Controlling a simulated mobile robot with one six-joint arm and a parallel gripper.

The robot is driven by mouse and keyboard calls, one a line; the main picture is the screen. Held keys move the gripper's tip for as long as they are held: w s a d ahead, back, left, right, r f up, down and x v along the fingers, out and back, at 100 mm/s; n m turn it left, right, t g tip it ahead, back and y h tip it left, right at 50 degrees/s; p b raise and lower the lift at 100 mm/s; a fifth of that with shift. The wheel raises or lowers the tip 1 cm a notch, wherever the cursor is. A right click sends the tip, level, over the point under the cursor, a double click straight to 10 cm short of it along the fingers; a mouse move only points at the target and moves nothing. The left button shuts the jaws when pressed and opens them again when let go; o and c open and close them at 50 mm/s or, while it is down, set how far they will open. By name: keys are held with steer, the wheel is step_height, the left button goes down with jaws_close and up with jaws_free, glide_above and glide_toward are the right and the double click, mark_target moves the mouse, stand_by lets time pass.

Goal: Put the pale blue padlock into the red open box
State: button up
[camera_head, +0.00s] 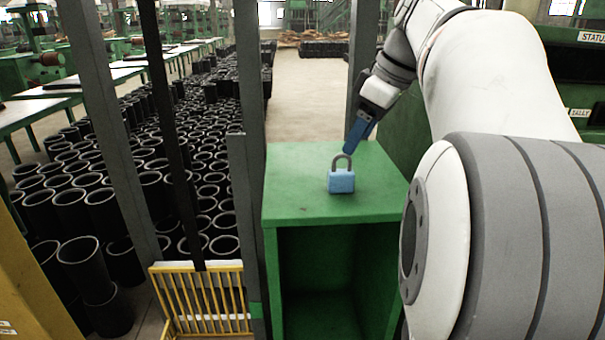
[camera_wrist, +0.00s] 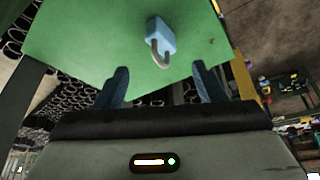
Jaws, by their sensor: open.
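The pale blue padlock (camera_head: 341,181) stands upright on the green cabinet top (camera_head: 290,200), its grey shackle pointing up. In the wrist view the padlock (camera_wrist: 161,38) lies beyond and between my fingertips, with the shackle towards my gripper. My gripper (camera_head: 350,146) is just behind and above the padlock in the head view. In the wrist view its two blue fingers (camera_wrist: 160,70) are spread apart with nothing between them. I cannot see a red open box in either view.
The green cabinet has an open, dark front compartment (camera_head: 320,275). Grey posts (camera_head: 247,215) and a yellow rack (camera_head: 205,300) stand left of it. Many black rubber sleeves (camera_head: 70,205) cover the floor at left. The cabinet top is otherwise clear.

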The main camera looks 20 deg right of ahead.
mark_target(344, 172)
steer(key=x, duration=0.7)
steer(key=shift+s+d+f+p, duration=0.15)
steer(key=shift+s+f+p, duration=0.1)
steer(key=shift+s+p, duration=0.05)
steer(key=shift+c, duration=0.2)
jaws_close()
